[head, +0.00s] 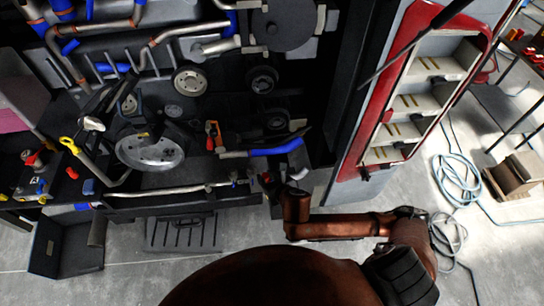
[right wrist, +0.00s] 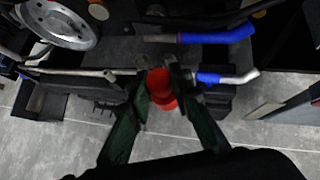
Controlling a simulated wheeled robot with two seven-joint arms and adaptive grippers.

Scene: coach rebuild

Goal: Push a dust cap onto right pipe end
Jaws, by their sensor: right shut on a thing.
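My right gripper (right wrist: 160,76) is shut on a red dust cap (right wrist: 161,88), which sits between its two dark green fingers. In the head view, the right gripper (head: 276,186) is small and dark at the front edge of the engine bay; the cap is hard to make out there. A silver pipe (right wrist: 75,73) runs along the front edge, its right end just left of the fingers. This pipe also shows in the head view (head: 150,190). A short silver pipe with a blue sleeve (right wrist: 210,78) lies right of the fingers. I cannot tell whether the cap touches a pipe.
A blue-sleeved pipe (head: 275,148) lies just behind the gripper. A round metal disc (head: 150,150) stands to the left. The red-framed step well (head: 415,95) is on the right. A blue hose (head: 457,175) lies coiled on the floor. A dark slotted mat (head: 184,233) lies in front.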

